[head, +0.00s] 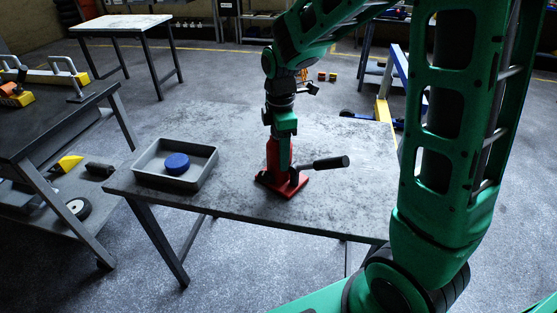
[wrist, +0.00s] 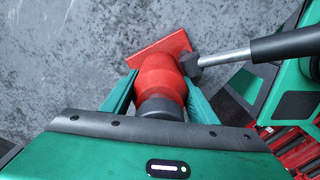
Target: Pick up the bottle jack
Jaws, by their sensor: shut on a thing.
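The red bottle jack (head: 273,158) stands upright on the grey table (head: 228,203) in the head view, with its square red base plate on or very near the tabletop. Its lever with a black handle sticks out to the right. My gripper (head: 282,150) points straight down over the jack, with its green fingers around the upper body. In the wrist view the red jack body (wrist: 160,78) sits between the two green fingers, and my gripper (wrist: 158,92) is shut on it. The jack's top is partly hidden by the gripper.
A grey tray (head: 147,180) with a blue round object (head: 177,163) sits left of the jack on the same table. A dark workbench (head: 40,125) stands at the left, and another table (head: 120,24) farther back. The tabletop right of the jack is bare.

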